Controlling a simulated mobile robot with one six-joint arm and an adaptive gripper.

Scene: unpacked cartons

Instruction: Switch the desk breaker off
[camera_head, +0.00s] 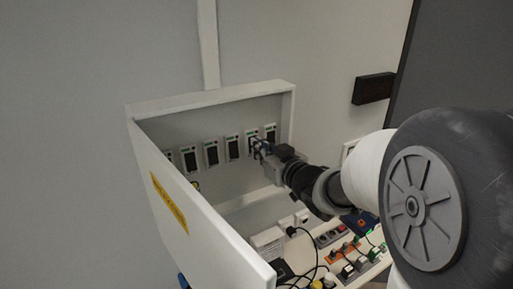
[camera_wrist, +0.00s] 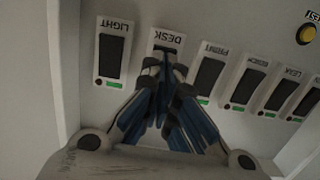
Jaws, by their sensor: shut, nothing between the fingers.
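The desk breaker (camera_wrist: 166,39) is in the wrist view, second from the left, its label upside down. Its black switch and lower end are mostly hidden behind my fingers, so its switch position and any green mark cannot be seen. My gripper (camera_wrist: 161,72) is shut and empty, its tips over the desk breaker's switch; I cannot tell whether they touch it. In the head view my gripper (camera_head: 259,149) is inside the open white breaker box (camera_head: 210,101), at the right part of the breaker row.
The light breaker (camera_wrist: 110,51) and print breaker (camera_wrist: 209,71) flank it closely, each with a green mark. A yellow button (camera_wrist: 306,34) is at the wrist view's upper right. The box door (camera_head: 195,215) stands open at left. Cables and plugs (camera_head: 325,280) lie below.

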